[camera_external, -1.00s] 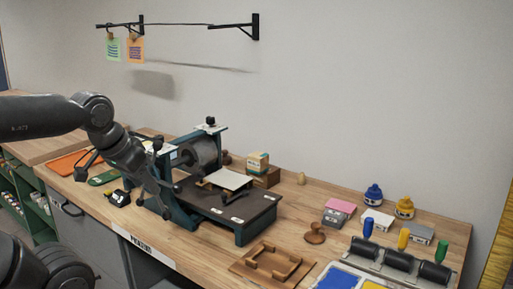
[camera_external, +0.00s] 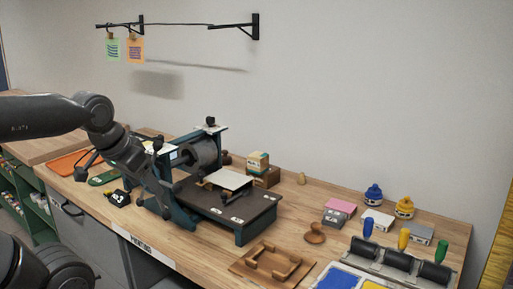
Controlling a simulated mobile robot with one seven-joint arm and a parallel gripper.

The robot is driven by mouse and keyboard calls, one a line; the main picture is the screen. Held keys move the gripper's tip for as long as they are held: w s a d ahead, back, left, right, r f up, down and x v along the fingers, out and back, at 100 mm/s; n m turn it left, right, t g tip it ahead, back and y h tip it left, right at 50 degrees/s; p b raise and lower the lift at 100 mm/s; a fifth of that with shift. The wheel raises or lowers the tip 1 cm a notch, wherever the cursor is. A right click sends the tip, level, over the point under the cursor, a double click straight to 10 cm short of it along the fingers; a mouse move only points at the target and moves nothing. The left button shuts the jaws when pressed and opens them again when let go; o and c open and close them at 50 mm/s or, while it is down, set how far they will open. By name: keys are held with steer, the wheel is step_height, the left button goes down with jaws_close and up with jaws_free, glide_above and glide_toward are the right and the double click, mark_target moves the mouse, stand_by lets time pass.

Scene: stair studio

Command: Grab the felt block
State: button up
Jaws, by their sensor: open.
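Several small blocks lie on the right part of the workbench. One has a pink top and a grey lower part (camera_external: 339,208). A white-topped one (camera_external: 377,219) and a grey one (camera_external: 420,233) lie to its right. I cannot tell for sure which is the felt block. My gripper (camera_external: 166,208) points down at the left side of the printing press, well to the left of these blocks. It is open, with nothing seen between its fingers. Its fingers are small and dark against the press frame.
The press (camera_external: 232,205) stands between my gripper and the blocks, with a pale sheet (camera_external: 228,179) on its bed. Bare wood shows behind the press.

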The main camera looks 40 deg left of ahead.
steer(key=o, duration=0.3)
steer(key=w+d+r+m, duration=0.3)
steer(key=w+m, duration=0.6)
steer(key=w, duration=0.2)
steer(key=m+g, duration=0.1)
steer(key=m, duration=2.5)
glide_above(334, 212)
steer(key=s, duration=0.3)
step_height(334, 212, down, 16)
steer(key=x, duration=0.6)
steer(key=s+x, duration=0.1)
steer(key=x, duration=0.2)
steer(key=shift+w+d+f, duration=0.1)
steer(key=shift+w+f, duration=0.05)
steer(key=shift+f, duration=0.3)
